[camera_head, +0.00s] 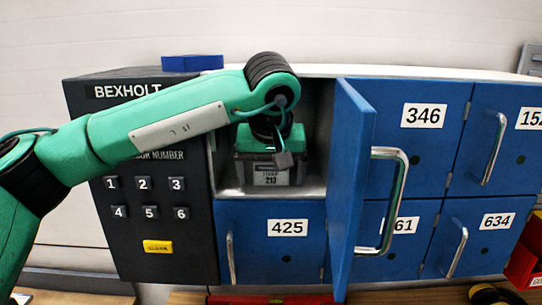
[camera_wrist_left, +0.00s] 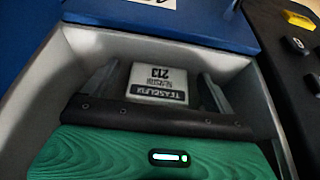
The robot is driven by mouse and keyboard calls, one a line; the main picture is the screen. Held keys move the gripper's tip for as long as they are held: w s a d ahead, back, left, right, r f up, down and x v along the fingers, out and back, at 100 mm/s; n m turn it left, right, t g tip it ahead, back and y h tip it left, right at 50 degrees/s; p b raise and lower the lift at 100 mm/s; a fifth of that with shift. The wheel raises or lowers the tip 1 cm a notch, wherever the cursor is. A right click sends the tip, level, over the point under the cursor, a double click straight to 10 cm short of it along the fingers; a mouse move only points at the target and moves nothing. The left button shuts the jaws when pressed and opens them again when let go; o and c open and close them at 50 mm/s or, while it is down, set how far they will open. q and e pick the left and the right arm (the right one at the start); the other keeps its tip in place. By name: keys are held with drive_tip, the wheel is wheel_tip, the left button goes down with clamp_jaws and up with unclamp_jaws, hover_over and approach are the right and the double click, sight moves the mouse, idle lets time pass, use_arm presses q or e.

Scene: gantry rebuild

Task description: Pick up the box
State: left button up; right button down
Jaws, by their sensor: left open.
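My left gripper (camera_head: 284,160) reaches into the compartment in front of the box's upper part. It also shows in the left wrist view (camera_wrist_left: 155,76), with its fingers apart on either side of the label. I cannot tell whether the fingers touch the box. My arm hides part of the compartment. My right gripper is not in view.
The open blue door (camera_head: 350,185) with its metal handle sticks out just right of the compartment. Closed blue doors (camera_head: 415,150) lie right and below. A dark keypad panel (camera_head: 105,240) is on the left. A blue block (camera_head: 192,63) lies on top. A red bin (camera_head: 524,262) is at right.

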use_arm(q)
drive_tip(key=shift+s, duration=0.1)
drive_tip(key=c, duration=1.2)
drive_tip(key=shift+c, duration=0.2)
drive_tip(key=shift+r, duration=0.35)
